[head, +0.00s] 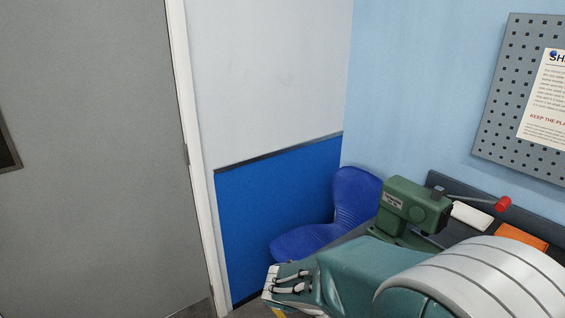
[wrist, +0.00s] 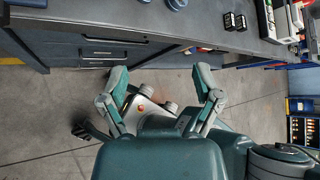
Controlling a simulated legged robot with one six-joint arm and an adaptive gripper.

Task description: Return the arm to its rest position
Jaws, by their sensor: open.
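My gripper (wrist: 161,76) shows in the wrist view with its two teal-tipped fingers spread wide apart. It is open, and nothing is held between the fingers. A pale body with a red-orange button lies beyond the gap between them, probably part of my own body. In the head view, my teal and white arm fills the lower right, in front of the workbench; I cannot make out the fingertips there.
A green machine (head: 408,205) with a red-knobbed lever stands on the bench. A blue chair (head: 352,205) is behind it, and a grey door (head: 90,150) at left. The wrist view shows a drawer bench (wrist: 110,45), a blue shelf (wrist: 303,130) and bare concrete floor (wrist: 45,120).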

